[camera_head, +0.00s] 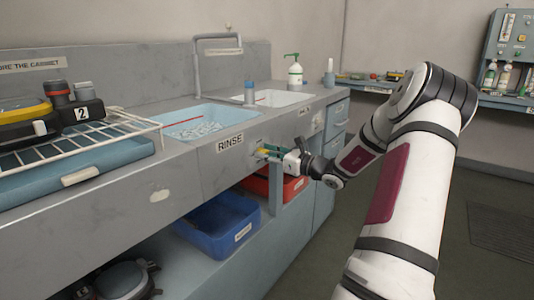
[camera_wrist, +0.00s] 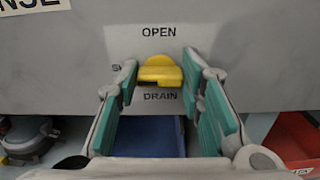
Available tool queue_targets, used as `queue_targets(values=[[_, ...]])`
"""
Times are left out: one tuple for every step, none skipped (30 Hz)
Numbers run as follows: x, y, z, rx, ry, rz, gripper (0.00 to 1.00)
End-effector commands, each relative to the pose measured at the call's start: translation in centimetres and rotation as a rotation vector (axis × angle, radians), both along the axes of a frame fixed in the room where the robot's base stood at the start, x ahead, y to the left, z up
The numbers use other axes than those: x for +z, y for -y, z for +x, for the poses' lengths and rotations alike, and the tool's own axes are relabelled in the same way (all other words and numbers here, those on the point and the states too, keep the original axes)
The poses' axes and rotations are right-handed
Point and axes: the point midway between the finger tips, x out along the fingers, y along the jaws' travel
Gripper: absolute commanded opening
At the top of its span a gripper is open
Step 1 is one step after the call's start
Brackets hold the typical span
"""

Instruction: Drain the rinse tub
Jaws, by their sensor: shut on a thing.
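The rinse tub (camera_head: 228,112) is a light blue basin sunk in the grey counter, with rippled water showing in it. Below it, a RINSE label (camera_head: 230,142) is on the counter's front. The yellow drain handle (camera_wrist: 160,72) sits on that front panel, between the words OPEN above and DRAIN below. A letter S shows to its left; the rest is hidden by a finger. My gripper (camera_wrist: 160,82) has its green-padded fingers on both sides of the handle and is shut on it. In the head view my gripper (camera_head: 272,153) is against the panel, right of the RINSE label.
A blue bin (camera_head: 218,228) and a red bin (camera_head: 292,186) stand on the shelf below. A wire rack (camera_head: 85,143) with yellow and black gear is at the left. A white basin (camera_head: 285,98) and soap bottle (camera_head: 295,72) are farther back. The floor at right is clear.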

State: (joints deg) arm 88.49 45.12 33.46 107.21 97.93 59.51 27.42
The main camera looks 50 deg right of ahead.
Motion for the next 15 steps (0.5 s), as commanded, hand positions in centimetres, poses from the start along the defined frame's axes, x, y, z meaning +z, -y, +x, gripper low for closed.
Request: queue_targets(values=[[0.17, 0.00, -0.03, 0.000, -0.002, 0.015, 0.07], [0.21, 0.00, -0.03, 0.000, -0.003, 0.024, 0.07], [0.26, -0.01, -0.02, 0.000, -0.004, 0.038, 0.07], [0.29, -0.03, -0.01, 0.001, -0.005, 0.051, 0.07], [0.32, -0.04, 0.00, 0.001, -0.006, 0.066, 0.07], [0.36, -0.04, -0.01, 0.001, -0.008, 0.085, 0.07], [0.39, -0.03, -0.03, 0.001, -0.010, 0.101, 0.07], [0.40, 0.00, -0.05, 0.001, -0.011, 0.117, 0.07], [0.40, 0.00, -0.07, 0.001, -0.014, 0.142, 0.07], [0.44, -0.01, -0.05, 0.001, -0.016, 0.161, 0.07], [0.47, -0.02, -0.04, 0.001, -0.016, 0.181, 0.07], [0.45, -0.02, -0.06, 0.001, -0.018, 0.208, 0.07], [0.47, 0.01, -0.09, 0.001, -0.020, 0.229, 0.07], [0.47, 0.02, -0.11, 0.001, -0.022, 0.250, 0.07], [0.44, 0.01, -0.10, 0.001, -0.024, 0.279, 0.07]])
